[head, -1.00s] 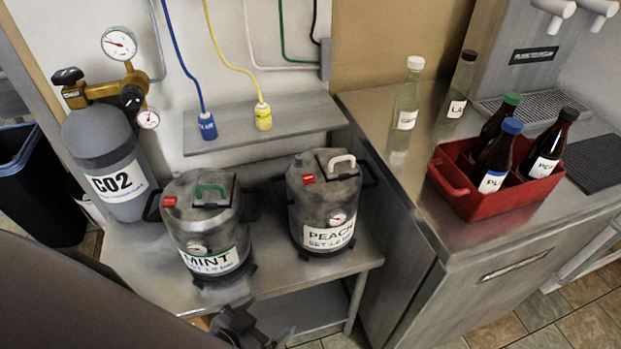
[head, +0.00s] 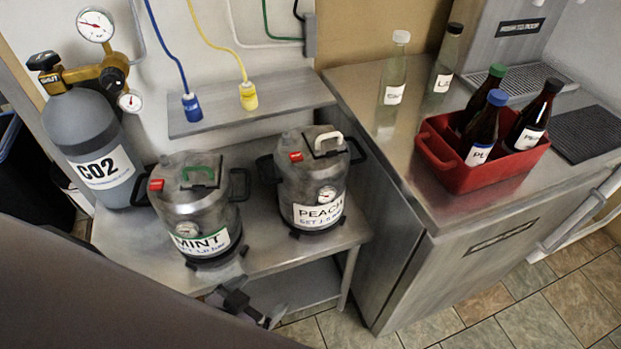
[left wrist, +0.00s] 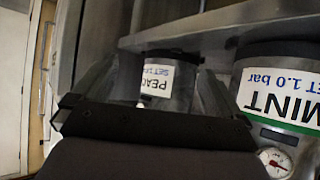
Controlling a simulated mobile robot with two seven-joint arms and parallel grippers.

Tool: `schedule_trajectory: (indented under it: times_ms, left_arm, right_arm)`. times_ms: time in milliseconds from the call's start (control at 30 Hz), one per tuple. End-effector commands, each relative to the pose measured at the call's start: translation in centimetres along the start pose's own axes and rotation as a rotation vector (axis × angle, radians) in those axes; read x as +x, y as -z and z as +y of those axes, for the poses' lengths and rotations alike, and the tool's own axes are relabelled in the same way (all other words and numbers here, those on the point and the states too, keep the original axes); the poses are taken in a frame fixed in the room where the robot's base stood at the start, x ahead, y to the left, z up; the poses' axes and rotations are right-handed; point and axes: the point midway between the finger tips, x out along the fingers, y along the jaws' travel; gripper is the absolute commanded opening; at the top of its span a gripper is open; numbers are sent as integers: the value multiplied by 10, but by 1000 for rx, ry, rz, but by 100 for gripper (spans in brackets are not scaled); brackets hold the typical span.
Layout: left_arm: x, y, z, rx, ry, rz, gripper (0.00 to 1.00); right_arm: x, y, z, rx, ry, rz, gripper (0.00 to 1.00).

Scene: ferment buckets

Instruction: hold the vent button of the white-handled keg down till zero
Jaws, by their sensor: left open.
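The white-handled PEACH keg (head: 315,185) stands upright on the low steel table. It has a white handle (head: 328,139), a small red vent button (head: 296,156) on top and a round gauge on its front; I cannot read the needle. The green-handled MINT keg (head: 196,210) stands left of it with its own red button. My left gripper (head: 245,305) is open and empty, low in front of the table edge, apart from both kegs. In the left wrist view, the PEACH label (left wrist: 160,82) shows upside down between the open fingers (left wrist: 152,100). My right gripper is not visible.
A grey CO2 cylinder (head: 88,145) with gauges stands at the left. A blue connector (head: 192,107) and a yellow one (head: 249,96) hang at the steel shelf (head: 290,95) behind the kegs. The counter on the right holds a red crate (head: 460,178) of bottles. Floor shows at lower right.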

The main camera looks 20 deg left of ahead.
Motion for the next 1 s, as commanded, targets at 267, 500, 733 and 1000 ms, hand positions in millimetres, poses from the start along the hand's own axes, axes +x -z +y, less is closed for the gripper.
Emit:
schedule_trajectory:
  times_ms: [267,500,733,1000]
  left_arm:
    - [0,0,0,0,0,0,100]
    - [0,0,0,0,0,0,54]
    - [0,0,0,0,0,0,0]
    - [0,0,0,0,0,-1,0]
  right_arm:
    - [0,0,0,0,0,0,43]
    - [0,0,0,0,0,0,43]
    - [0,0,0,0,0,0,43]
    - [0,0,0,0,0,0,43]
